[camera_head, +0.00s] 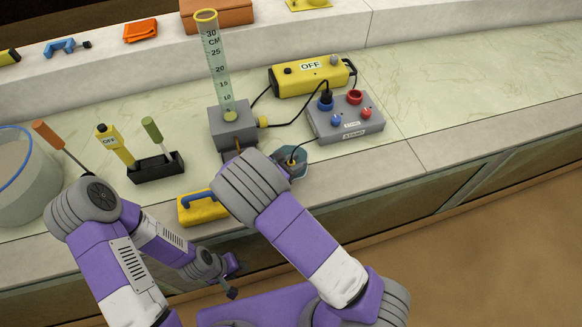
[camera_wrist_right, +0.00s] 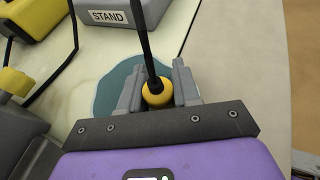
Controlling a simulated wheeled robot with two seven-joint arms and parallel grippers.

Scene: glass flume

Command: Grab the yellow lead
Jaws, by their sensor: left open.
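The yellow lead (camera_wrist_right: 157,92) has a yellow plug end on a black cable. In the right wrist view its plug sits between the two grey fingers of my right gripper (camera_wrist_right: 158,88), which appear to press on it from both sides. In the head view my right gripper (camera_head: 289,166) is at the teal patch (camera_head: 300,154), in front of the grey box marked STAND (camera_head: 345,122), partly hidden by my right wrist. The cable runs up toward that box. My left gripper (camera_head: 236,278) is open and empty, low in front of the bench.
A measuring cylinder (camera_head: 215,60) stands on a grey block (camera_head: 231,123) close behind my right wrist. A yellow OFF unit (camera_head: 310,76) stands behind the box. A black holder (camera_head: 155,169), a yellow block (camera_head: 201,209) and a bucket (camera_head: 28,178) stand leftward. The right benchtop is clear.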

